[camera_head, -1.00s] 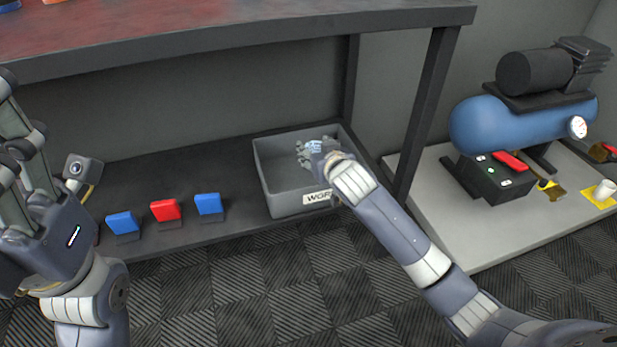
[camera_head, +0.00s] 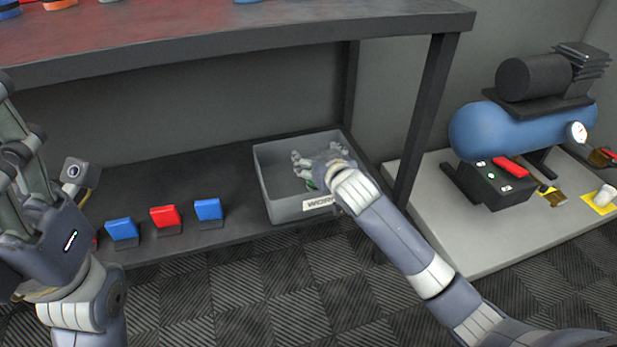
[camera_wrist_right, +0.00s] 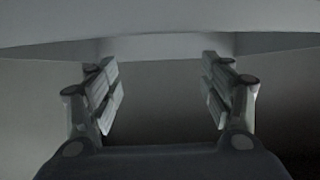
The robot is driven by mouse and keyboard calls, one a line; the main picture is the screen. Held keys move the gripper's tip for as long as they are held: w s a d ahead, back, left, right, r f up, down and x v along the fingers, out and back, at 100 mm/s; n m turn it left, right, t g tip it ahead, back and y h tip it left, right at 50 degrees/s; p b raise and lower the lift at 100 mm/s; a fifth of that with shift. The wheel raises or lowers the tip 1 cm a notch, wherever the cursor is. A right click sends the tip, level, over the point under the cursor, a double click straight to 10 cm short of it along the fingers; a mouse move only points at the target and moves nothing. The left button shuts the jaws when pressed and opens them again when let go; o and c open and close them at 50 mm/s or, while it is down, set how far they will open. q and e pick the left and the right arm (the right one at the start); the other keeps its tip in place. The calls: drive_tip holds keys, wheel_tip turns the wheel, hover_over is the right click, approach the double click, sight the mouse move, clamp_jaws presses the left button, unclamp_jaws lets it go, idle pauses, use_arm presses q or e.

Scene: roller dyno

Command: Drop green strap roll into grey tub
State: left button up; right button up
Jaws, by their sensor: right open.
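The grey tub (camera_head: 283,207) stands on the lower shelf with a white label on its front. A small green patch, probably the green strap roll (camera_head: 311,184), shows in the tub just below the right gripper, mostly hidden by the hand and tub wall. My left gripper (camera_head: 22,150) is at the far left, away from the tub, its fingertips partly cut off by the frame.
Blue (camera_head: 121,229), red (camera_head: 165,216) and blue (camera_head: 208,209) blocks stand along the shelf front, left of the tub. The workbench top (camera_head: 220,40) overhangs the shelf, with a dark leg (camera_head: 425,120) right of the tub. A blue compressor (camera_head: 510,128) stands further right.

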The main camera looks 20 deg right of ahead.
drive_tip(key=v, duration=1.1)
